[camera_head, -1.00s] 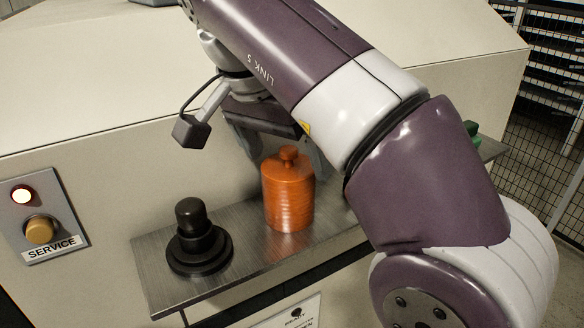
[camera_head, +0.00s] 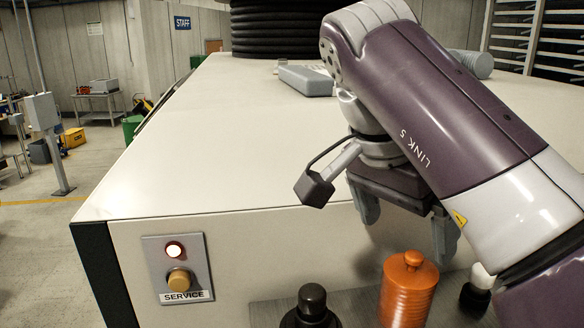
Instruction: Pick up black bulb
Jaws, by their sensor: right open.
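A black bulb-like piece (camera_head: 312,299) with a rounded knob stands upright at the bottom edge of the picture. Its wide base is cut off by the frame. My right gripper (camera_head: 405,222) hangs above and behind an orange canister (camera_head: 408,291), up and to the right of the black piece. Its two grey fingers are spread apart with nothing seen between them. It does not touch the black piece. My left gripper is not in view.
A metal shelf (camera_head: 262,312) carries these pieces. A small piece with white top and black body (camera_head: 477,291) stands right of the canister, partly behind my arm. A service panel (camera_head: 177,269) is at left. The cream cabinet top (camera_head: 220,150) is largely clear.

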